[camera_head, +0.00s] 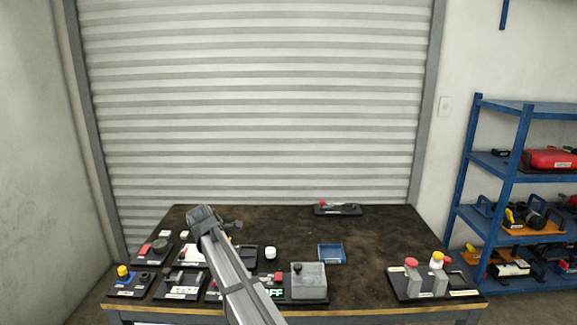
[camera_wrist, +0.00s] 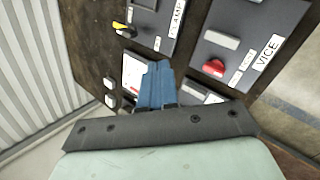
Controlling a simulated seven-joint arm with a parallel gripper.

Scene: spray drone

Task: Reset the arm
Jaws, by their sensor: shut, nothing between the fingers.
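My gripper (camera_head: 236,226) is at the end of my arm, which reaches from the bottom centre to above the left part of the dark workbench (camera_head: 380,235). In the wrist view its blue fingers (camera_wrist: 156,72) are together, with nothing seen between them. They point toward the control panels below. A panel marked VICE (camera_wrist: 240,47) with a red knob (camera_wrist: 213,68) lies to their right. A panel that seems to read CLAMP (camera_wrist: 160,22), with a yellow-topped knob (camera_wrist: 123,29), lies beyond them. My arm hides some of the middle panels in the head view.
A grey box (camera_head: 308,279) and a blue tray (camera_head: 331,253) are right of my arm. A panel with red and yellow buttons (camera_head: 430,284) is at the front right. A small red-ended device (camera_head: 338,209) lies at the back. Blue shelves (camera_head: 508,170) stand right of the bench.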

